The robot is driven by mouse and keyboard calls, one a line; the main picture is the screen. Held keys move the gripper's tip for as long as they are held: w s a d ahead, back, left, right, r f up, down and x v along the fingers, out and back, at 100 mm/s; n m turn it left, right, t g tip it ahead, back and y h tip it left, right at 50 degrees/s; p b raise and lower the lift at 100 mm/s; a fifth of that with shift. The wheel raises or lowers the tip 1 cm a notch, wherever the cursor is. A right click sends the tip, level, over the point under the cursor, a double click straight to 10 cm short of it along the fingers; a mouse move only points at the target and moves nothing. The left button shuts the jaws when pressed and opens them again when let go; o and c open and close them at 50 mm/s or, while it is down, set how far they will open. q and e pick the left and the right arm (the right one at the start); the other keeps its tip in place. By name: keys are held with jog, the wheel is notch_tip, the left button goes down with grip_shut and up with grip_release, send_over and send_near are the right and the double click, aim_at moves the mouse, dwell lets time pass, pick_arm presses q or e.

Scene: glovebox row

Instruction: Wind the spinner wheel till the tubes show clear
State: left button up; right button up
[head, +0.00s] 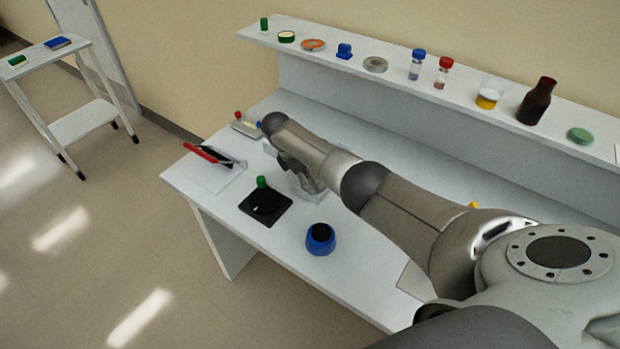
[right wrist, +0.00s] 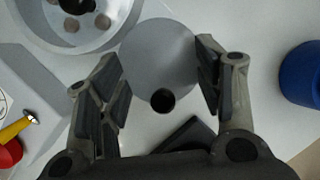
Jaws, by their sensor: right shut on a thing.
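In the right wrist view a grey round disc (right wrist: 160,52), seemingly the spinner wheel, has a dark round spot near its lower edge. My right gripper (right wrist: 165,78) is shut on it, one finger on each side. At the top left is a pale round bowl (right wrist: 103,40) with a dark hub and several brownish round spots, perhaps the tubes; it is cut by the frame edge. I cannot tell whether their contents are clear. In the head view my right gripper (head: 302,176) is over the bench (head: 350,262), and my arm hides most of the spinner. My left gripper is not in view.
A black square pad (head: 265,206) with a green knob and a blue round pot (head: 320,239) stand near the bench's front. A red-edged item (head: 203,153) lies at left. Bottles and lids line the raised shelf (head: 465,93). A white cart (head: 72,90) stands apart.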

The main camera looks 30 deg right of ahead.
jog(key=shift+s+f, duration=0.35)
jog(key=shift+f, duration=0.1)
jog(key=o, duration=1.4)
jog(key=shift+w+d, duration=0.3)
jog(key=shift+a+r, duration=0.15)
jog(key=v, duration=1.1)
jog(key=shift+w+a+r, duration=0.1)
jog(key=shift+a+r, duration=0.05)
jog(key=shift+r, duration=0.2)
